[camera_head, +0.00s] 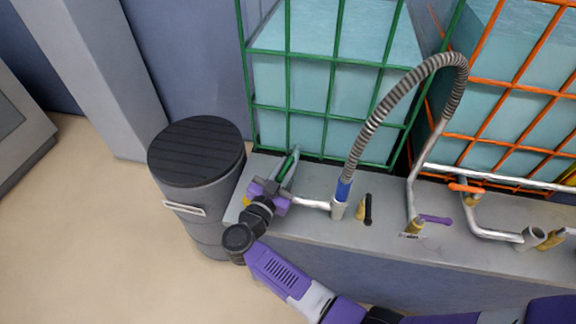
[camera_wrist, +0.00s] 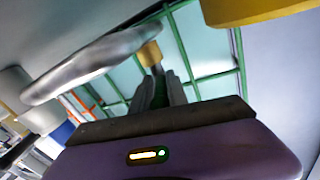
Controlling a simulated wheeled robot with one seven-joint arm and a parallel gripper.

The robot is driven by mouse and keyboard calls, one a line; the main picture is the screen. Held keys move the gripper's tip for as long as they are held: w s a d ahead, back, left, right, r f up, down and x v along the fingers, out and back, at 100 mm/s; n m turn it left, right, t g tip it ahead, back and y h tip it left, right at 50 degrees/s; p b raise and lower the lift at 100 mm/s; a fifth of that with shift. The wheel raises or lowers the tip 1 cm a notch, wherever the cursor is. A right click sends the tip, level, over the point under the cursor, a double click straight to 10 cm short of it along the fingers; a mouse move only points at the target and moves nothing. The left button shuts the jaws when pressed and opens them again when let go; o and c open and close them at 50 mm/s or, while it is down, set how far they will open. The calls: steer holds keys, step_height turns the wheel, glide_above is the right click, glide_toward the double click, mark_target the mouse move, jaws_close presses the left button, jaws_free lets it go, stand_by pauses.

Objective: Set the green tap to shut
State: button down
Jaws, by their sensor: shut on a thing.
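My gripper (camera_head: 286,170) is at the left end of the grey ledge, in front of the green-caged tank (camera_head: 290,100). It is shut on the green tap's handle (camera_head: 293,158), of which a narrow green strip shows by the fingers. In the wrist view the dark fingers (camera_wrist: 160,94) are close together, with a brass fitting (camera_wrist: 149,54) and a dark stem just beyond them. The fingers and wrist hide most of the tap, so I cannot tell its setting.
A grey ribbed hose (camera_head: 383,106) arches up from a blue-collared pipe (camera_head: 340,200) right of my gripper. An orange-caged tank (camera_head: 510,110), purple lever (camera_head: 435,219) and orange lever (camera_head: 465,187) are further right. A dark-lidded bin (camera_head: 196,150) stands close left.

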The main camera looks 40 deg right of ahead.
steer(key=shift+w+a+m+g+h+b, duration=0.1)
steer(key=shift+w+m+g+h+b, duration=0.15)
steer(key=shift+m+g, duration=0.45)
steer(key=shift+w+a+m+g+h+b, duration=0.1)
steer(key=shift+w+m+g+h+b, duration=0.15)
steer(key=shift+g, duration=0.75)
steer(key=c, duration=1.3)
jaws_free()
steer(key=shift+s+d, duration=0.1)
steer(key=shift+c, duration=0.2)
steer(key=s+a, duration=0.1)
steer(key=a, duration=0.6)
steer(key=shift+s+a, duration=0.25)
steer(key=shift+a, duration=0.1)
